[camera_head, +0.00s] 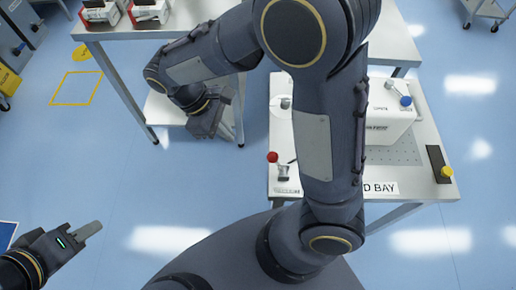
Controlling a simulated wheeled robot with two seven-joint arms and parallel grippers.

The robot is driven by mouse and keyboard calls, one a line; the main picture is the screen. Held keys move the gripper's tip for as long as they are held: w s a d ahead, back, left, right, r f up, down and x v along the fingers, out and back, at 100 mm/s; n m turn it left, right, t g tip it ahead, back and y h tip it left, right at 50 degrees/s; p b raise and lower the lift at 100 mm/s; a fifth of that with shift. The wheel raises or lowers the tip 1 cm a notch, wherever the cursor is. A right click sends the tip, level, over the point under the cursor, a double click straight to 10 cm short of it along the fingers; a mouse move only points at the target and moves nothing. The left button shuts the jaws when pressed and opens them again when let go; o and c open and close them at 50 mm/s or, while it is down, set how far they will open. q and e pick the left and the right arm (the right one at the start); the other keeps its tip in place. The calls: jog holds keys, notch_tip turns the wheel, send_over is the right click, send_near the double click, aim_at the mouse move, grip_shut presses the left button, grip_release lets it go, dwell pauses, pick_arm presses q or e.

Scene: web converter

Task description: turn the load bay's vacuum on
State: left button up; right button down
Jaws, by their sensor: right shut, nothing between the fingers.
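The load bay is a white table (408,208) at the right, with a label of which "D BAY" shows. A red-knobbed lever (272,157) stands at its left front. A blue-knobbed lever (405,101) is on the white machine box (387,125), and a yellow knob (446,171) on a dark strip is at the right front. Small labels are unreadable, so I cannot tell which is the vacuum control. My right gripper (208,122) is shut and empty, left of the load bay. My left gripper (92,229) is over the floor at lower left; its opening is unclear.
My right arm crosses the load bay and hides its middle. Another table (120,30) with red-and-white devices (100,14) stands at upper left, close to my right gripper. A cart (487,10) is at upper right. The blue floor between is clear.

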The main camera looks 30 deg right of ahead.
aim_at(277, 164)
jog(key=s+d+f, duration=0.5)
jog(key=f, duration=0.2)
jog(key=shift+d+p, duration=0.4)
jog(key=shift+p, duration=0.05)
jog(key=shift+w+r, duration=0.1)
jog(key=shift+w, duration=0.05)
